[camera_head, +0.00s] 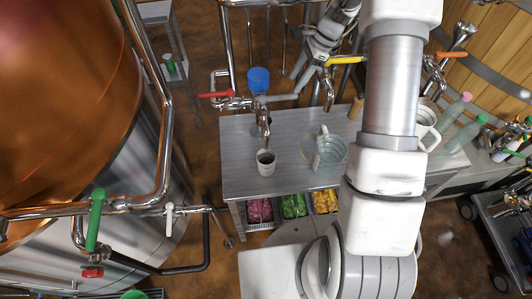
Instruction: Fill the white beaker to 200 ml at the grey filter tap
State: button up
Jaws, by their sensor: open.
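The white beaker (266,168) is a small pale cup standing upright on the grey table, its dark opening facing up. The grey-handled tap (265,122) hangs just above it, its spout over or close to the beaker's mouth. Its grey lever (283,97) points to the right. I cannot make out a stream or the level in the beaker. My gripper (307,66) is above and to the right of the tap, partly overlapped by the yellow lever's area. It is open, apart from the beaker, and I see nothing held in it.
A clear jug (327,153) stands right of the beaker. A red lever (215,94) and a yellow lever (345,60) flank the grey one. A blue cup (259,80) is behind the tap. A white jug (427,121) is farther right. The table's left part (237,150) is clear.

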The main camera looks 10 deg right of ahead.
aim_at(287, 95)
jog(key=b+x, duration=0.5)
jog(key=x, duration=0.3)
jog(key=shift+d+r, duration=0.1)
jog(key=shift+r, duration=0.25)
jog(key=shift+c, duration=1)
grip_shut()
